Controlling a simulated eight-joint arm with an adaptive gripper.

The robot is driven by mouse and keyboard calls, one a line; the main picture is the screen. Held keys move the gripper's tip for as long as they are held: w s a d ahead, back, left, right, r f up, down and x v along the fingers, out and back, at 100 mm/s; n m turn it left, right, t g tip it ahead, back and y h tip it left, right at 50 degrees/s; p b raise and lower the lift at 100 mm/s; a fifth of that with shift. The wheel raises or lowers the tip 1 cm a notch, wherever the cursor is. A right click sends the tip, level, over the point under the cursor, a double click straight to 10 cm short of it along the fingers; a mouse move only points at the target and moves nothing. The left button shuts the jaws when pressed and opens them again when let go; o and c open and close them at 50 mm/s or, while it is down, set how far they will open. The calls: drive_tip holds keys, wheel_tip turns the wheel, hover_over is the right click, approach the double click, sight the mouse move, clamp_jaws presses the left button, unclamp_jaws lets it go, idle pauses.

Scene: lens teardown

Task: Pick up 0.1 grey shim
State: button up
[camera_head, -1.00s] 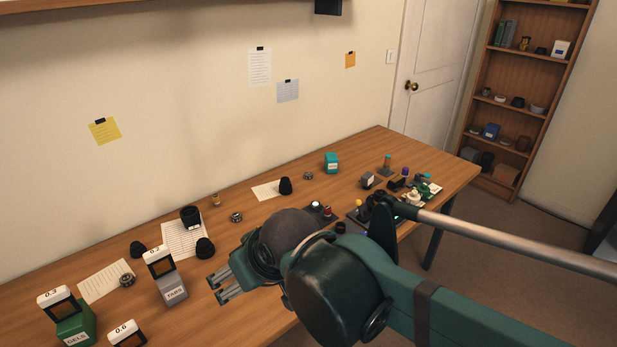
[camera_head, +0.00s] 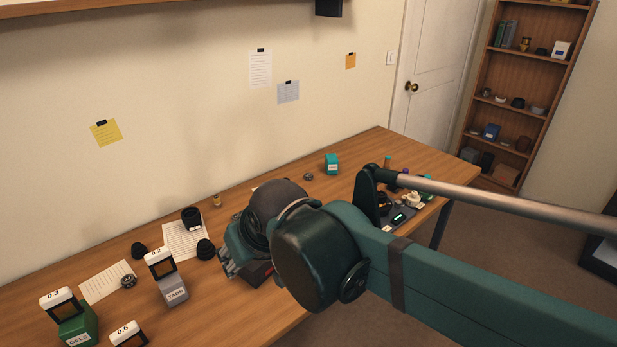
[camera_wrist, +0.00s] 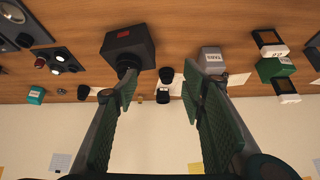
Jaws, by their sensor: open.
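I cannot make out a shim marked 0.1. Several white-topped dark square frames show at the left in the head view: one marked 0.3 (camera_head: 58,304) on a green GELS box (camera_head: 79,328), one that seems to read 0.2 (camera_head: 160,265) on a grey TABS box (camera_head: 174,292), and one at the lower edge (camera_head: 128,334), its mark unclear. My gripper (camera_head: 228,268) is near the table's middle, partly hidden by my arm. In the wrist view, its fingers (camera_wrist: 160,95) are spread apart with nothing between them.
A dark box (camera_head: 258,273) with a red label stands close by my gripper; it also shows in the wrist view (camera_wrist: 130,42). Dark lens parts (camera_head: 191,217) and paper sheets (camera_head: 108,283) lie behind. A teal box (camera_head: 332,163) stands farther right.

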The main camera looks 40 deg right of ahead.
drive_tip(key=w+d+r+m+g+p, duration=0.1)
drive_tip(key=w+d+r+m+p, duration=0.1)
drive_tip(key=w+d+r, duration=0.35)
drive_tip(key=w+d+r+m+g+p, duration=0.1)
drive_tip(key=w+d+r+m+p, duration=0.15)
drive_tip(key=w, duration=0.65)
drive_tip(key=m+g+p, duration=0.5)
drive_tip(key=m+p, duration=0.4)
drive_tip(key=m, duration=0.1)
hover_over(309, 175)
drive_tip(key=f, duration=1.8)
drive_tip(key=shift+w+a+f, duration=0.15)
drive_tip(key=shift+a+f, duration=0.15)
drive_tip(key=shift+f, duration=0.05)
drive_tip(key=shift+d+f+m, duration=0.25)
drive_tip(key=shift+d+f, duration=0.1)
drive_tip(key=shift+f, duration=0.1)
drive_tip(key=shift+f, duration=0.1)
drive_tip(key=shift+f, duration=1.2)
drive_tip(key=shift+f, duration=0.1)
